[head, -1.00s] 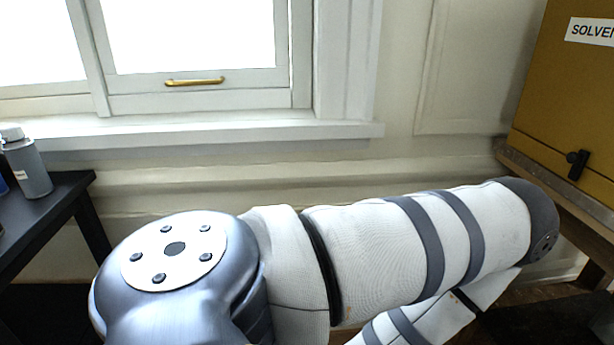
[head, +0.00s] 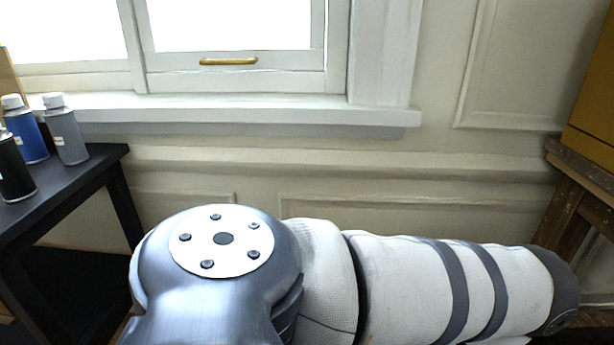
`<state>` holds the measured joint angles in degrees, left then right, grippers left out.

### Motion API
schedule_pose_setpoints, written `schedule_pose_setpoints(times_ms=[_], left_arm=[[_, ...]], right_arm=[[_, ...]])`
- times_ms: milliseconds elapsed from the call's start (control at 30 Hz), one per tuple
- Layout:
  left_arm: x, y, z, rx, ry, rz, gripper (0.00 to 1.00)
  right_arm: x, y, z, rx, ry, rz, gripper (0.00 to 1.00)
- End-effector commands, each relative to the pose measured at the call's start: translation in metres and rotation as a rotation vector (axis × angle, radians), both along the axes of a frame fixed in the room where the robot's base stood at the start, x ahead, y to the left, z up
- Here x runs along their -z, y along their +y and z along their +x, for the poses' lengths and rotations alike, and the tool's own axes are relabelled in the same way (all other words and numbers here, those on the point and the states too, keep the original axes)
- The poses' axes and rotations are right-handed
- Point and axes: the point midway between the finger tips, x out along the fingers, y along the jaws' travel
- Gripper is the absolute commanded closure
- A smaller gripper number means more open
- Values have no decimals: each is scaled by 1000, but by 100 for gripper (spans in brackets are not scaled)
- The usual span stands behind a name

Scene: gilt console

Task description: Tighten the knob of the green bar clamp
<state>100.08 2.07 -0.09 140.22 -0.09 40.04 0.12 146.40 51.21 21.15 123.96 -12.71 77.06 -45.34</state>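The green bar clamp and its knob are not visible in the head view. Neither of my grippers is in view. One of my arms fills the lower middle and right of the picture, with a round metal joint and a white sleeve with dark bands. It hides what lies behind and below it.
A black table (head: 85,172) at the left holds a blue spray can (head: 28,137), a grey one (head: 69,138) and a black one (head: 14,170). A window with a brass handle (head: 228,61) is behind. A yellow cabinet (head: 597,115) stands on a wooden stand (head: 580,170) at the right.

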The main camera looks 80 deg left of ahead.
Motion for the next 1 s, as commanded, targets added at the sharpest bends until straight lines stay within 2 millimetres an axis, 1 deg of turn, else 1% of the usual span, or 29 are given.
schedule_pose_setpoints(times_ms=[33, 133, 567, 1000], left_arm=[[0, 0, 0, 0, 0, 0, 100], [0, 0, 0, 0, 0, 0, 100], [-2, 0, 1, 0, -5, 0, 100], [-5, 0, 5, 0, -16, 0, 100]], right_arm=[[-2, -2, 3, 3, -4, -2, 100], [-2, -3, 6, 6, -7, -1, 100], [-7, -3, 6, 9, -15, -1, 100], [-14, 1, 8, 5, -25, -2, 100]])
